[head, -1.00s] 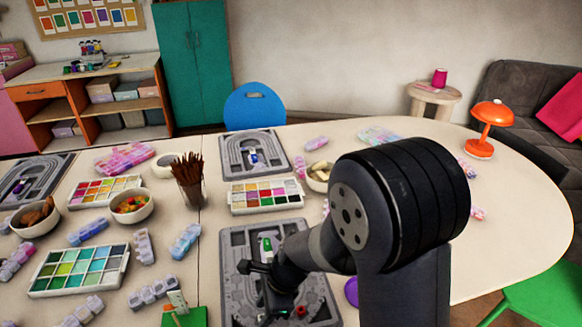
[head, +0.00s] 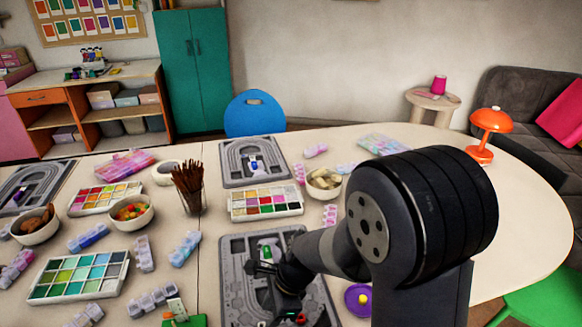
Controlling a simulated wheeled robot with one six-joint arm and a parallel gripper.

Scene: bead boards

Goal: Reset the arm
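My gripper (head: 284,314) hangs over the near grey bead board (head: 235,270), low in the head view. Its fingers are small, dark and partly hidden by my own arm, so I cannot tell whether they are open or shut. My arm covers the right part of this board. A small green item (head: 267,253) lies on the board's upper part. A small red item (head: 301,319) shows beside my gripper's end.
Another bead board (head: 232,178) lies at the table's far edge. A bead palette (head: 265,213) lies between the boards, with a jar of brown sticks (head: 190,205) to its left. A bowl (head: 323,193) and an orange lamp (head: 490,120) stand at right. The table's right side is mostly clear.

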